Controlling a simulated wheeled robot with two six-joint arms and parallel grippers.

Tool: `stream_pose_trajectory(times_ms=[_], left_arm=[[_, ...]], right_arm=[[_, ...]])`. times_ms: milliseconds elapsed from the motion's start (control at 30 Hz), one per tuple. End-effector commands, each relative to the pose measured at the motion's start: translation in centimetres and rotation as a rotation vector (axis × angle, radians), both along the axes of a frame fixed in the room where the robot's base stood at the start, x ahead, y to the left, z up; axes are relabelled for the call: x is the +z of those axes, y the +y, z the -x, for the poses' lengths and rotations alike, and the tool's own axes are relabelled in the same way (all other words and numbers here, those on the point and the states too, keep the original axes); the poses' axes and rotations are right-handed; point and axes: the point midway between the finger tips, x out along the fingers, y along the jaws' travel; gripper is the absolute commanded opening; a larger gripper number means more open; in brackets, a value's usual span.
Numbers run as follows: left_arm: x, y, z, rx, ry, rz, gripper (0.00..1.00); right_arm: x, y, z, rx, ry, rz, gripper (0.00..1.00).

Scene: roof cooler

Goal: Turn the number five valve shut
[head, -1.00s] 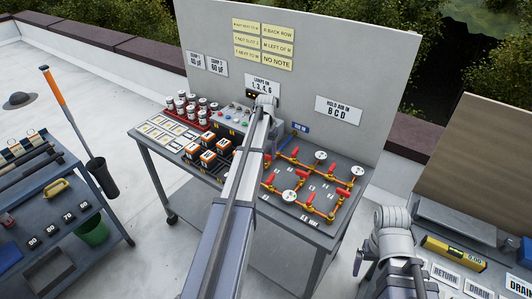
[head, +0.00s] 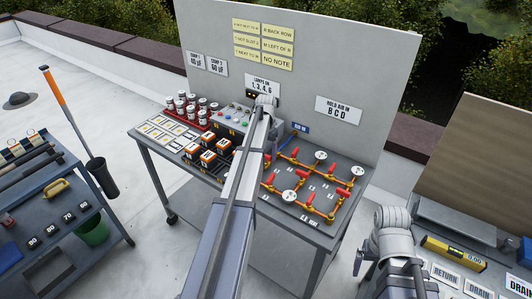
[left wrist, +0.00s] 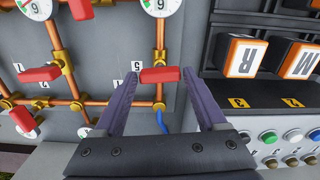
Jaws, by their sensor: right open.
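The number five valve has a red handle (left wrist: 160,75) beside an upside-down 5 label (left wrist: 136,66) in the left wrist view. The handle lies across its copper pipe (left wrist: 160,35). My left gripper (left wrist: 161,72) is open, with one finger at each end of the handle and a small gap showing at each side. In the head view my left arm hides this valve and most of the left gripper (head: 269,150). The pipe board (head: 310,185) is on the bench's right half. My right gripper (head: 358,263) is open and low, right of the bench, mostly hidden by its wrist.
Other red-handled valves (left wrist: 38,74) and round gauges (left wrist: 160,5) stand close by. Orange-and-black blocks (left wrist: 245,55) and a button panel (left wrist: 290,140) are to the right in the wrist view. An upright board (head: 350,70) backs the bench.

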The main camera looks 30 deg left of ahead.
Motion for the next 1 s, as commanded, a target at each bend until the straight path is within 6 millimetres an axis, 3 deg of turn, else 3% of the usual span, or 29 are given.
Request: stream_pose_trajectory(times_ms=[167, 567, 1000], left_arm=[[0.0, 0.0, 0.0, 0.000, 0.000, 0.000, 0.95], [0.5, 0.0, 0.0, 0.001, 0.000, 0.000, 0.95], [5.5, 0.0, 0.0, 0.001, 0.000, 0.000, 0.95]], right_arm=[[0.0, 0.0, 0.0, 0.000, 0.000, 0.000, 0.95], [0.5, 0.0, 0.0, 0.000, 0.000, 0.000, 0.95], [5.5, 0.0, 0.0, 0.002, 0.000, 0.000, 0.95]])
